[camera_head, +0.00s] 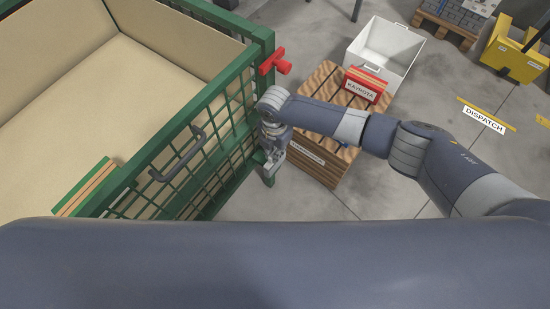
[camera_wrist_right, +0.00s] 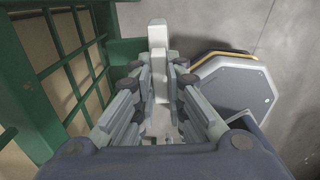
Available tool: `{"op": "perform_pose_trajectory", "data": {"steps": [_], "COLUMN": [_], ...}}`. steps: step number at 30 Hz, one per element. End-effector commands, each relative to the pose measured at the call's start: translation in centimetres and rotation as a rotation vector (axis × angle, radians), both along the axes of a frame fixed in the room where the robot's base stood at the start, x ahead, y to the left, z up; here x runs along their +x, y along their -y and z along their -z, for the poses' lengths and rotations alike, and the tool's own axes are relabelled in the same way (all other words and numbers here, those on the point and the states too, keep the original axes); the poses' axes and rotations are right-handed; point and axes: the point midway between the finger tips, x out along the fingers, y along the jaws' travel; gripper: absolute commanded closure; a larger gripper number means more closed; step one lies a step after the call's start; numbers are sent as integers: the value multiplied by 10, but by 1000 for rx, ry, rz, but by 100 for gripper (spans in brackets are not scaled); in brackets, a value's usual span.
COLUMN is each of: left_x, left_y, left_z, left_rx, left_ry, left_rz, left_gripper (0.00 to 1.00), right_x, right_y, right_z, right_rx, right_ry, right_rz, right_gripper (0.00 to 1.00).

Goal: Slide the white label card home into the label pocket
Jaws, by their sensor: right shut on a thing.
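My right gripper (camera_head: 271,160) is low beside the near right corner post of the green mesh cage (camera_head: 215,90). In the right wrist view, the gripper (camera_wrist_right: 158,75) is shut on a narrow pale piece, which I take to be the white label card (camera_wrist_right: 157,36). The card sticks out past the fingertips, close to the green frame (camera_wrist_right: 122,47). I cannot make out the label pocket, nor whether the card touches it. My left gripper is not in view.
The cage has a grey handle (camera_head: 180,155) and a red knob (camera_head: 275,63). A slatted wooden crate (camera_head: 318,168) stands right of the gripper, with a red box (camera_head: 362,86) on it. A white bin (camera_head: 402,47) stands behind.

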Motion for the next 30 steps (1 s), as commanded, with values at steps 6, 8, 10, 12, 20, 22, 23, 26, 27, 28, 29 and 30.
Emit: {"op": "perform_pose_trajectory", "data": {"steps": [6, 8, 10, 12, 20, 22, 23, 26, 27, 28, 29, 30], "left_x": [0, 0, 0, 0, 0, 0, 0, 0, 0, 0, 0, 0], "left_y": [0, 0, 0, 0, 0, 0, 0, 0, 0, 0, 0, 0], "left_z": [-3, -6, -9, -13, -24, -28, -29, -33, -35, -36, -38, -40], "left_rx": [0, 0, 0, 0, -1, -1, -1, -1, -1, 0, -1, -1], "left_ry": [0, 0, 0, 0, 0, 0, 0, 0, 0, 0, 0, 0], "left_rz": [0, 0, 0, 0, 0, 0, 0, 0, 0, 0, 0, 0], "left_gripper": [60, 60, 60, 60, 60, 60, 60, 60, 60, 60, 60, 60], "right_x": [0, 0, 0, 0, 0, 0, 0, 0, 0, 0, 0, 0], "right_y": [0, 0, 0, 0, 0, 0, 0, 0, 0, 0, 0, 0], "right_z": [-4, -6, -10, -14, -27, -30, -32, -37, -39, -40, -42, -44], "right_rx": [0, 1, 1, 1, 1, 1, 1, 1, 1, 1, 1, 1], "right_ry": [0, 1, 1, 1, 1, 1, 1, 1, 1, 1, 1, 1], "right_rz": [0, 0, 0, 0, 0, 0, 0, 0, 0, 0, 0, 0], "right_gripper": [100, 100, 100, 100, 100, 100, 100, 100, 100, 100, 100, 100]}}
